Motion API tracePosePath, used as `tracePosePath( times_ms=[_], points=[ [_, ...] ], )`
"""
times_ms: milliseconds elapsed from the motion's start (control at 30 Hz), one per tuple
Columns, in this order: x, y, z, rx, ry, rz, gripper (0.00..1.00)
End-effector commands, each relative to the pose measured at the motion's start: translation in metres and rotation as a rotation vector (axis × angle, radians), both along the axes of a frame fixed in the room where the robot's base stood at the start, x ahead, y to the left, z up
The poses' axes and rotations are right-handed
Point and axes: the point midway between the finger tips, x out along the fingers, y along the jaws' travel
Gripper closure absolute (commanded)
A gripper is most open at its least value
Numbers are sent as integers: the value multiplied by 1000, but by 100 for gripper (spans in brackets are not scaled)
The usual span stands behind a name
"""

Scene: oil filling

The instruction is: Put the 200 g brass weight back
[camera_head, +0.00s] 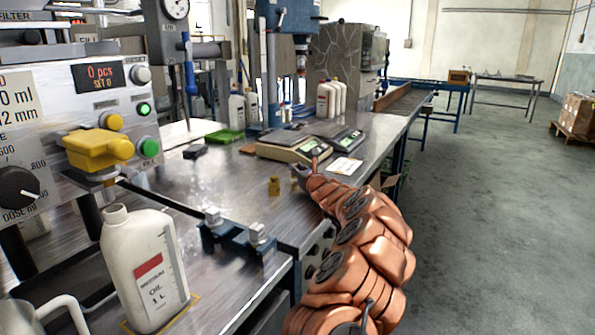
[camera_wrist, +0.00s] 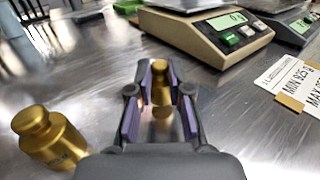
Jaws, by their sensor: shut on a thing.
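My gripper (camera_wrist: 160,85) is shut on a small brass weight (camera_wrist: 160,93) with a knob on top, held upright between its purple-lined fingers. I cannot tell whether its base touches the metal bench. A second, larger-looking brass weight (camera_wrist: 50,137) stands on the bench to the left of my gripper; its marking is not readable. In the head view this standing weight (camera_head: 274,186) is just left of my gripper (camera_head: 300,173), and the held weight is not clearly seen. The near scale (camera_wrist: 205,30) is beyond the gripper and its display seems to read 0 g.
A second scale (camera_head: 337,138) stands beside the near one (camera_head: 292,146). A printed card (camera_head: 345,165) lies to the right of my gripper, near the bench edge. A white oil bottle (camera_head: 145,270) stands at front left under the filling machine. The bench between is mostly clear.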

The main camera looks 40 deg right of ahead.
Motion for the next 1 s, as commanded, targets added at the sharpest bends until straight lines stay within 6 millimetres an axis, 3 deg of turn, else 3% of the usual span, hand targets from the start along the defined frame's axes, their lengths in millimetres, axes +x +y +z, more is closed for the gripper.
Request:
tracePosePath(
  times_ms=[800, 833, 1000],
  points=[
    [0, 0, -12, -1, 0, 0, 100],
    [0, 0, -13, 0, 1, 0, 78],
    [0, 0, -15, 2, 3, 0, 61]
  ],
)
